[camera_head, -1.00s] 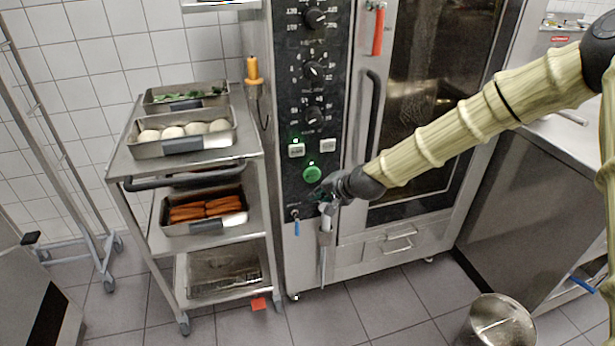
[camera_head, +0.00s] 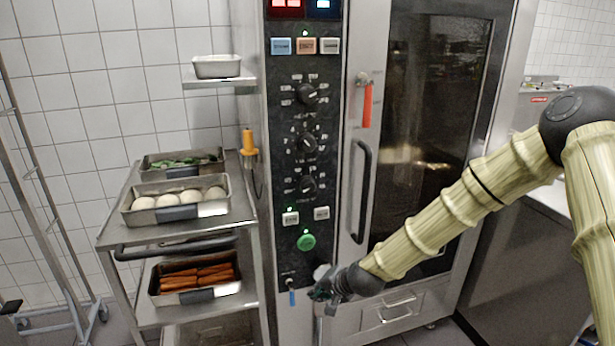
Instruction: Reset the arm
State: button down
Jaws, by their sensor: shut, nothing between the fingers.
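My arm, tan and ribbed like bamboo, reaches in from the right side of the head view. My gripper (camera_head: 322,294) is at its end, dark, shut and empty. It is in front of the lower part of the oven's black control panel (camera_head: 270,190), below the lit green button (camera_head: 306,242). I cannot tell whether it touches the panel. The fingertips are small and partly hidden by the wrist.
A steel trolley (camera_head: 112,226) at the left holds trays of greens, pale dough balls (camera_head: 180,199) and carrots or sausages (camera_head: 198,276). The oven door (camera_head: 425,130) has a long vertical handle (camera_head: 362,190). A steel counter (camera_head: 500,230) is at the right.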

jog(key=s+d+f+n+g+h+p, duration=0.15)
jog(key=s+d+f, duration=0.25)
jog(key=s+f, duration=0.65)
jog(key=s+d+f+n+g+h+p, duration=0.15)
jog(key=s+d+f, duration=0.45)
jog(key=s, duration=0.7)
jog(key=s+d+f+n+g+h, duration=0.1)
jog(key=s+d, duration=0.2)
jog(key=s, duration=0.4)
jog(key=s+d+f+n+g+h, duration=0.1)
jog(key=s+d, duration=0.2)
jog(key=s, duration=0.4)
jog(key=s+d+f+n+g+p, duration=0.1)
jog(key=s+d, duration=0.3)
jog(key=s, duration=0.3)
jog(key=shift+s+g+h, duration=0.3)
jog(key=shift+h, duration=0.1)
